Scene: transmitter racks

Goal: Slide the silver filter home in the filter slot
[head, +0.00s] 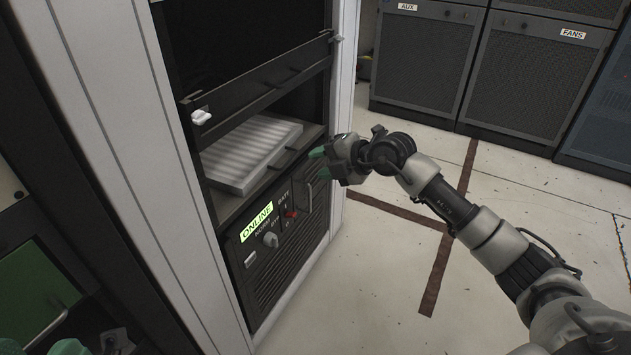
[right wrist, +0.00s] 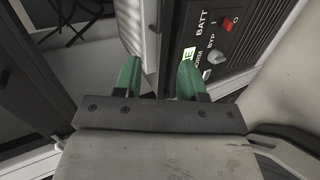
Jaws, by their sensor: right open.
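The silver filter (head: 250,152), a flat ribbed pale panel, lies in the open filter slot (head: 312,134) of the rack. My right gripper (head: 318,160) is just right of the slot's front, with green fingertips toward the rack. In the right wrist view its two green fingers (right wrist: 160,78) are apart, with nothing clearly held; a pale edge of the filter (right wrist: 142,32) shows beyond the left finger. Green tips at the bottom left of the head view appear to be my left gripper (head: 40,347), mostly cut off.
Below the slot is a panel with a green ONLINE label (head: 256,222), a knob (head: 270,240) and a red switch (head: 290,213). Cabinets marked AUX (head: 425,50) and FANS (head: 540,75) stand behind open floor.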

